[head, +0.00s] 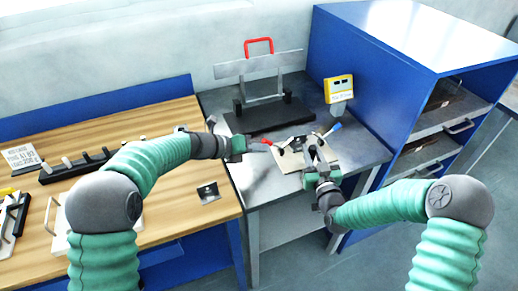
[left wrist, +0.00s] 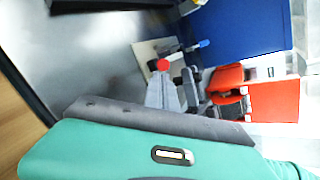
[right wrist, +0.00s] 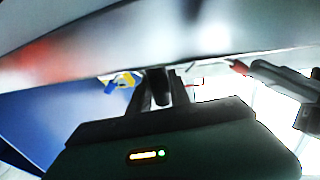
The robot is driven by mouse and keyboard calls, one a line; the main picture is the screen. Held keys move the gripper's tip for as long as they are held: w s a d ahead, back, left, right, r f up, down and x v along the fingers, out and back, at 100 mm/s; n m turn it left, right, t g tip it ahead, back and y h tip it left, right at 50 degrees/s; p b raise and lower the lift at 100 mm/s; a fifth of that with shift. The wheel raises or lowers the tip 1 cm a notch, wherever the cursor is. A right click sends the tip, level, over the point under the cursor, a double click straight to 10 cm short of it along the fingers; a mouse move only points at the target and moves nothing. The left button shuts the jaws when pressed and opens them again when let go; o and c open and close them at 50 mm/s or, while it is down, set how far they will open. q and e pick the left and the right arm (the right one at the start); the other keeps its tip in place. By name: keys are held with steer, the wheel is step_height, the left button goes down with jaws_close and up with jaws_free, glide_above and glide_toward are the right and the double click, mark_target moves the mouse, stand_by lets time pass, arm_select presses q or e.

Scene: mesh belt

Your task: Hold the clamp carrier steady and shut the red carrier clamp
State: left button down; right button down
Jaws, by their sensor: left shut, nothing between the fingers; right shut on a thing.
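The clamp carrier (head: 288,161) is a pale board lying on the grey metal table, with metal clamp parts, a red handle tip (head: 266,141) and a blue handle (head: 333,129). My right gripper (head: 312,155) is shut on the clamp carrier at its near right side; its fingers partly hide the clamp. My left gripper (head: 248,147) is shut and empty, just left of the red tip. In the left wrist view, the red tip (left wrist: 162,65) shows just beyond my fingertips; contact is unclear. In the right wrist view, the red tip (right wrist: 237,65) is beside my left gripper (right wrist: 285,80).
A black fixture (head: 268,116) with a metal plate and red handle (head: 259,42) stands behind the carrier. A yellow-faced device (head: 339,89) is at back right, beside a blue cabinet (head: 390,65). A wooden bench (head: 175,165) with racks is left.

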arm_select(q)
steer(key=shift+w+d+r, duration=0.1)
steer(key=shift+r, duration=0.15)
steer(key=d+r, duration=0.1)
steer(key=d, duration=0.1)
steer(key=w+d+r, duration=0.1)
steer(key=r, duration=0.1)
steer(key=shift+d+r, duration=0.15)
steer(key=shift+d, duration=0.2)
steer(key=shift+r, duration=0.1)
steer(key=shift+r, duration=0.7)
